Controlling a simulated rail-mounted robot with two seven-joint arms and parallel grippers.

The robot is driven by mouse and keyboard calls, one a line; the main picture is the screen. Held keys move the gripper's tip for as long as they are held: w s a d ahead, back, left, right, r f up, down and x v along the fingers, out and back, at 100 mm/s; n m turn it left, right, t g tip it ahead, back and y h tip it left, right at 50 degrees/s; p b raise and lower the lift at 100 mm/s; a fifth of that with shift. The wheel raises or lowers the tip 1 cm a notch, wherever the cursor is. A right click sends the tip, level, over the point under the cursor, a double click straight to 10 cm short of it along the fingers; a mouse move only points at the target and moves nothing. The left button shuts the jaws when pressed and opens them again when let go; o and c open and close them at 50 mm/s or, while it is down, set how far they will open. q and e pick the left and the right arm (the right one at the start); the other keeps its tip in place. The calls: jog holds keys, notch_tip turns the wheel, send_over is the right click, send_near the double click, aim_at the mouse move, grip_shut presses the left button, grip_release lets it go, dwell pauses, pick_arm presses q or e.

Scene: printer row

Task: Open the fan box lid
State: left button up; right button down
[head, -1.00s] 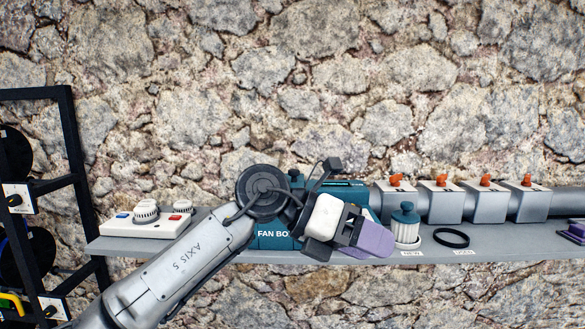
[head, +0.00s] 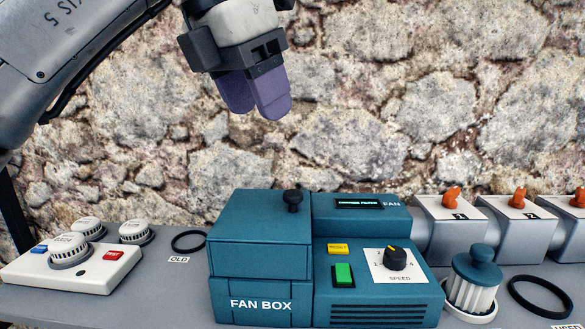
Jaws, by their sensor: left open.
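The teal fan box (head: 262,302) stands on the grey shelf, with "FAN BOX" on its front. Its lid (head: 255,222) is down on the left part of the box, and a black knob (head: 292,198) stands up near the lid's right edge. My left gripper (head: 257,108) hangs above the box, with its purple fingers pointing down. It is open, empty and clear of the knob and the lid. The inside of the box is hidden. My right gripper is not in view.
The fan control panel (head: 372,268) adjoins the box on the right. A white filter with a teal cap (head: 475,275) and a black ring (head: 540,297) are farther right. A white tray (head: 70,272) with round vents and another black ring (head: 189,242) are left.

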aim_at(292, 193)
pick_arm(q)
jog(key=x, duration=1.4)
jog(key=shift+w+a+r+p, duration=0.1)
jog(key=shift+w+p, duration=0.25)
grip_shut()
